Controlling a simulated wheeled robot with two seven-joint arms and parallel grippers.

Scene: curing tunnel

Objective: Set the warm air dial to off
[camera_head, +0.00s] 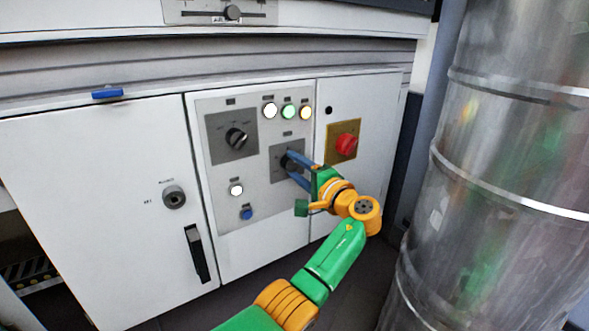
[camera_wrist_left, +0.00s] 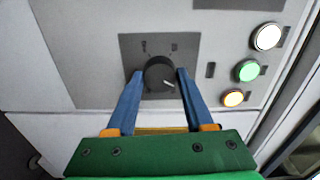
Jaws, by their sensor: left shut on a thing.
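A black dial (camera_head: 287,163) sits on a grey plate (camera_head: 276,175) in the middle of the control panel. My left gripper (camera_head: 289,160) is shut on it and partly hides it in the head view. In the left wrist view the two blue fingers (camera_wrist_left: 159,75) stand on either side of the dial knob (camera_wrist_left: 158,88). A pale pointer mark on the knob points to the lower right there. The small labels on its plate (camera_wrist_left: 132,46) are too blurred to read. A second black dial (camera_head: 237,138) sits up and left. My right gripper is not in view.
A red knob (camera_head: 346,145) on a yellow plate is to the right. A large metal duct (camera_head: 490,180) stands at the right. A black door handle (camera_head: 196,253) is at the lower left.

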